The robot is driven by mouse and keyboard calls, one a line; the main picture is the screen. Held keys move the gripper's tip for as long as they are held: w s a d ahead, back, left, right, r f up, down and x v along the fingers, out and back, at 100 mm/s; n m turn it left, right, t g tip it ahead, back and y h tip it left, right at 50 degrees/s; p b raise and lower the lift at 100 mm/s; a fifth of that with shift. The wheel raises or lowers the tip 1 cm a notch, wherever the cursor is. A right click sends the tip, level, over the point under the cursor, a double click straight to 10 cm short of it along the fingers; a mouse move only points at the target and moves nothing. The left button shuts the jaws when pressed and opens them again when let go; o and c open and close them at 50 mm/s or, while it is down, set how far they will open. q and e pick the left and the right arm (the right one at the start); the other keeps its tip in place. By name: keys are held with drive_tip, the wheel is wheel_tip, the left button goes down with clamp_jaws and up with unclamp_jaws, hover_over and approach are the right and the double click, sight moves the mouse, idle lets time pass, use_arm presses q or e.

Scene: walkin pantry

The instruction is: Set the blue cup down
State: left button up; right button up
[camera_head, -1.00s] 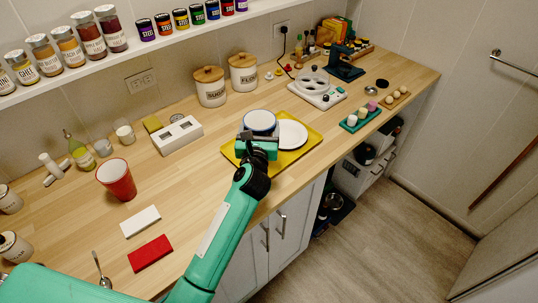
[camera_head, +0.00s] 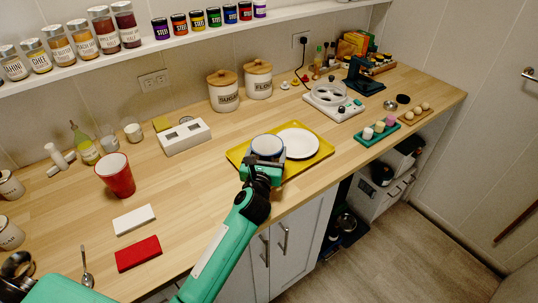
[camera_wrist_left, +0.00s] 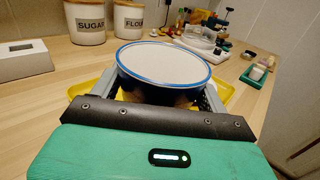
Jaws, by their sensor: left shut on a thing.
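The blue cup (camera_head: 267,146) shows a white inside and a blue rim. In the left wrist view the cup (camera_wrist_left: 165,72) is upright between my fingers, with a dark blue outside. My left gripper (camera_head: 263,168) is shut on it at the near left part of the yellow tray (camera_head: 316,157). The cup is just left of the white plate (camera_head: 299,143) in the head view. The gripper and the cup hide part of the tray, and I cannot tell whether the cup's base touches it. My right gripper is not in view.
Sugar and flour canisters (camera_head: 223,91) and a white box (camera_head: 184,136) stand behind the tray. A white appliance (camera_head: 325,100) and a green tray (camera_head: 375,133) are to the right. A red cup (camera_head: 116,176) stands left. The counter between the red cup and yellow tray is clear.

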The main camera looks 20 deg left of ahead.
use_arm(q)
drive_tip(key=shift+s+a, duration=0.1)
drive_tip(key=shift+f, duration=0.1)
drive_tip(key=o, duration=1)
drive_tip(key=shift+c, duration=0.2)
drive_tip(key=shift+r, duration=0.25)
drive_tip(key=s, duration=0.3)
drive_tip(key=s+d+b, duration=0.1)
drive_tip(key=s, duration=0.3)
drive_tip(key=s+b, duration=0.1)
drive_tip(key=s, duration=0.3)
drive_tip(key=shift+d+f, duration=0.2)
drive_tip(key=shift+s, duration=0.45)
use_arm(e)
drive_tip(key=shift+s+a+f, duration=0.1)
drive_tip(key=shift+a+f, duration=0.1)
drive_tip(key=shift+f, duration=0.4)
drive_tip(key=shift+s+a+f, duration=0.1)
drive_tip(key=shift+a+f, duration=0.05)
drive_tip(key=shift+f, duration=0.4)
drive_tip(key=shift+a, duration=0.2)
